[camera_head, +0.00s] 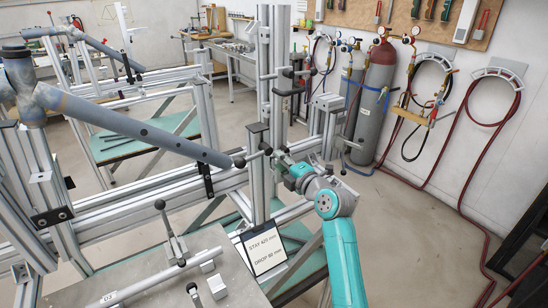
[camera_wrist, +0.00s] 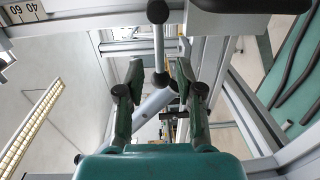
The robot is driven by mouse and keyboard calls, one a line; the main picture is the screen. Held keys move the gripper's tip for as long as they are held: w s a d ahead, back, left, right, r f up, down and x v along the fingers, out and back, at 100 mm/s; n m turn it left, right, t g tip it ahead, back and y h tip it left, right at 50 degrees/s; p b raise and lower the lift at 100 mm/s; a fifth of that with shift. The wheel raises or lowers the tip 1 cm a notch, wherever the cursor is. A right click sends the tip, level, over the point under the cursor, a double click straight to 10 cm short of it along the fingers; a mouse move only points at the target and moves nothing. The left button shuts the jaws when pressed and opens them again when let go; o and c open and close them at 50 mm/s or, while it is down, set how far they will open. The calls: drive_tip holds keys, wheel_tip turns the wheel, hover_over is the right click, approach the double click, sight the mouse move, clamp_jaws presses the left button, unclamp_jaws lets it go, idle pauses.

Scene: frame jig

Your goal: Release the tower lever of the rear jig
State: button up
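The tower (camera_head: 262,60) is an upright aluminium profile at the middle of the head view, with black clamp parts on it. A metal lever with black ball ends (camera_head: 266,149) sits low on the tower, beside my gripper (camera_head: 276,157). In the wrist view, a metal lever rod (camera_wrist: 158,45) with a black knob on top runs down between the two fingers of my gripper (camera_wrist: 159,75). The fingers are spread, with gaps on both sides of the rod. Whether the rod is within finger reach or beyond the tips I cannot tell.
A blue-grey tube (camera_head: 140,130) slants down to the tower. A steel plate (camera_head: 150,275) with another knobbed lever (camera_head: 168,222) is at the front. Gas cylinders (camera_head: 378,95) and hoses stand right; floor between is free.

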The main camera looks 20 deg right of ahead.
drive_tip(key=shift+x, duration=1.95)
clamp_jaws()
